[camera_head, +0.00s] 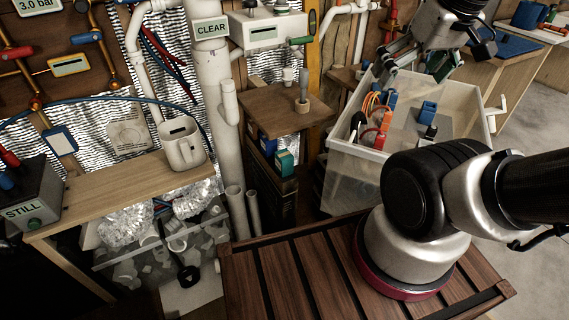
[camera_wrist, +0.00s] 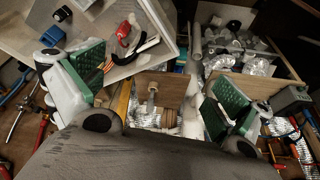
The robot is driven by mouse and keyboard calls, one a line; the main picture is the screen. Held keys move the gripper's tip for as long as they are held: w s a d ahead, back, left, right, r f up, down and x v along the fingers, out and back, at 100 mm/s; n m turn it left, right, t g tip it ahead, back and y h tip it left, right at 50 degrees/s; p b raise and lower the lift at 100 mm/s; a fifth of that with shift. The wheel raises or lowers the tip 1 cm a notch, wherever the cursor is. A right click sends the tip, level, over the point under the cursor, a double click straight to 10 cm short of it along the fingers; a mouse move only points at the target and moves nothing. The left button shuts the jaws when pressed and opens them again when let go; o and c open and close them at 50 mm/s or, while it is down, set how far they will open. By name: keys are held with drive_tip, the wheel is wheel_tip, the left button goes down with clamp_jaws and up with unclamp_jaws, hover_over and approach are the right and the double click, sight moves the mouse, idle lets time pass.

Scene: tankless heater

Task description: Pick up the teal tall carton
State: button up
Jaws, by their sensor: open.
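A small teal carton (camera_head: 285,162) with a pale front label stands upright on a low shelf under a square wooden board, near the middle of the head view. A dark blue box is just behind it to the left. My gripper (camera_head: 412,66) is at the upper right, above the back of the white bin and well apart from the carton. In the wrist view my gripper (camera_wrist: 155,90) has its two green-padded fingers wide apart, with nothing held between them. I cannot clearly make out the teal carton in the wrist view.
The wooden board (camera_head: 272,112) above the carton holds a grey brush-like thing. The white bin (camera_head: 365,168) with tools stands to the right. A slatted wooden top (camera_head: 290,282) is in front.

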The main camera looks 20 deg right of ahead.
drive_tip(key=shift+w+a, duration=0.1)
drive_tip(key=shift+w, duration=0.15)
drive_tip(key=c, duration=0.5)
drive_tip(key=shift+n+y, duration=0.3)
drive_tip(key=shift+n, duration=0.2)
drive_tip(key=w+a+f, duration=0.1)
drive_tip(key=w, duration=0.3)
drive_tip(key=w+a+f, duration=0.1)
drive_tip(key=w+f, duration=0.1)
drive_tip(key=w, duration=0.2)
drive_tip(key=w+a+f, duration=0.1)
drive_tip(key=w+f, duration=0.1)
drive_tip(key=w, duration=0.2)
drive_tip(key=shift+w+a+f, duration=0.15)
drive_tip(key=shift+w+f, duration=0.05)
drive_tip(key=shift+c, duration=0.9)
drive_tip(key=n, duration=0.2)
hover_over(286, 156)
drive_tip(key=s, duration=0.1)
drive_tip(key=f, duration=3)
drive_tip(key=shift+s+d, duration=0.1)
drive_tip(key=shift+d, duration=0.3)
drive_tip(key=x, duration=0.4)
drive_tip(key=s+x, duration=0.1)
drive_tip(key=x, duration=0.2)
drive_tip(key=shift+a+f, duration=0.25)
drive_tip(key=shift+f, duration=0.1)
drive_tip(key=shift+w+f, duration=0.15)
drive_tip(key=shift+f, duration=0.25)
